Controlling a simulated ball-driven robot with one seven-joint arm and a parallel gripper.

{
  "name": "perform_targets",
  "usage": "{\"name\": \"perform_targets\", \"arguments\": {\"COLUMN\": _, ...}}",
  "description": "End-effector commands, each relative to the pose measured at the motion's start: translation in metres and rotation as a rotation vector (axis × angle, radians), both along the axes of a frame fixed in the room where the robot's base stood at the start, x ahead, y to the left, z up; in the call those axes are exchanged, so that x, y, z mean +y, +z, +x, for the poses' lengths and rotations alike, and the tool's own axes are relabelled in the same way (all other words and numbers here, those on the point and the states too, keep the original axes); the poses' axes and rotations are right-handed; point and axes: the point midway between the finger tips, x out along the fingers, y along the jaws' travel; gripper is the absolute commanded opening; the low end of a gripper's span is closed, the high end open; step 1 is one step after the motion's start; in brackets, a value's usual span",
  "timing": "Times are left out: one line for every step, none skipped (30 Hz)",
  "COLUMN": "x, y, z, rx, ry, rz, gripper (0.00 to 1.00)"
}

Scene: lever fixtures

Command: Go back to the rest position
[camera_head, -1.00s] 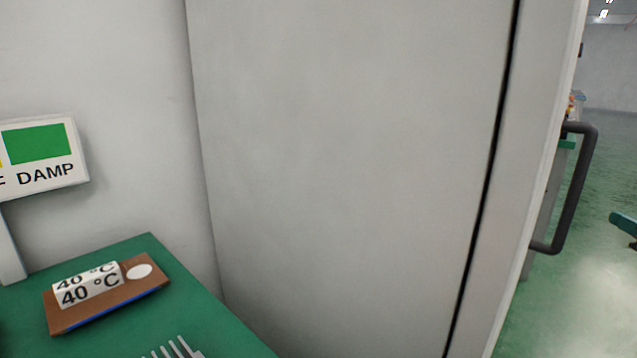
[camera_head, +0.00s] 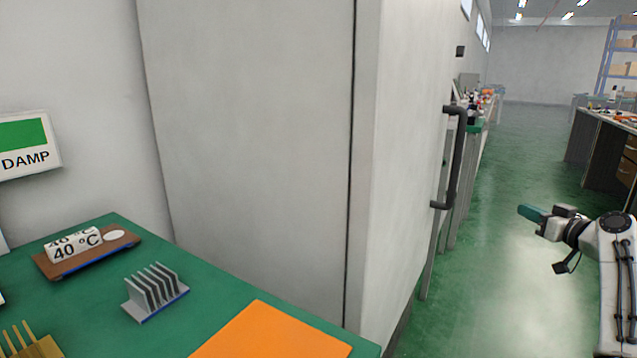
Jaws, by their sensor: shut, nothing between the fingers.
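My gripper (camera_head: 532,213) is at the right of the head view, at the end of my arm (camera_head: 612,260). Its teal fingers are shut with nothing between them and point left. It hangs in free air over the green floor, apart from the cabinet and the bench.
A tall grey cabinet (camera_head: 255,150) with a dark handle (camera_head: 455,160) stands left of my gripper. A green bench top (camera_head: 205,270) at lower left holds a "40 °C" block (camera_head: 75,245), a finned metal piece (camera_head: 155,290) and an orange sheet (camera_head: 270,335). The aisle floor (camera_head: 530,150) is clear.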

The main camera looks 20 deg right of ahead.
Motion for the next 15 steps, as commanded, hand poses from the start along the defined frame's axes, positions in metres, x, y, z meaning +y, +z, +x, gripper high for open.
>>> {"name": "perform_targets", "arguments": {"x": 0.006, "y": -0.008, "z": 0.002, "rx": 0.012, "ry": 0.007, "rz": 0.005, "gripper": 0.0}}
{"name": "perform_targets", "arguments": {"x": 0.01, "y": -0.012, "z": 0.003, "rx": 0.019, "ry": 0.013, "rz": 0.009, "gripper": 0.0}}
{"name": "perform_targets", "arguments": {"x": 0.017, "y": -0.019, "z": 0.005, "rx": 0.032, "ry": 0.021, "rz": 0.014, "gripper": 0.0}}
{"name": "perform_targets", "arguments": {"x": 0.022, "y": -0.024, "z": 0.006, "rx": 0.043, "ry": 0.026, "rz": 0.017, "gripper": 0.0}}
{"name": "perform_targets", "arguments": {"x": 0.026, "y": -0.029, "z": 0.006, "rx": 0.053, "ry": 0.031, "rz": 0.021, "gripper": 0.0}}
{"name": "perform_targets", "arguments": {"x": 0.035, "y": -0.038, "z": 0.008, "rx": 0.069, "ry": 0.042, "rz": 0.027, "gripper": 0.0}}
{"name": "perform_targets", "arguments": {"x": 0.041, "y": -0.044, "z": 0.009, "rx": 0.08, "ry": 0.048, "rz": 0.031, "gripper": 0.0}}
{"name": "perform_targets", "arguments": {"x": 0.047, "y": -0.051, "z": 0.01, "rx": 0.095, "ry": 0.055, "rz": 0.036, "gripper": 0.0}}
{"name": "perform_targets", "arguments": {"x": 0.057, "y": -0.061, "z": 0.011, "rx": 0.113, "ry": 0.065, "rz": 0.043, "gripper": 0.0}}
{"name": "perform_targets", "arguments": {"x": 0.064, "y": -0.068, "z": 0.012, "rx": 0.127, "ry": 0.073, "rz": 0.047, "gripper": 0.0}}
{"name": "perform_targets", "arguments": {"x": 0.072, "y": -0.077, "z": 0.013, "rx": 0.146, "ry": 0.081, "rz": 0.054, "gripper": 0.0}}
{"name": "perform_targets", "arguments": {"x": 0.084, "y": -0.088, "z": 0.013, "rx": 0.169, "ry": 0.094, "rz": 0.062, "gripper": 0.0}}
{"name": "perform_targets", "arguments": {"x": 0.094, "y": -0.098, "z": 0.013, "rx": 0.189, "ry": 0.103, "rz": 0.068, "gripper": 0.0}}
{"name": "perform_targets", "arguments": {"x": 0.105, "y": -0.108, "z": 0.013, "rx": 0.211, "ry": 0.115, "rz": 0.076, "gripper": 0.0}}
{"name": "perform_targets", "arguments": {"x": 0.121, "y": -0.123, "z": 0.012, "rx": 0.245, "ry": 0.13, "rz": 0.085, "gripper": 0.0}}
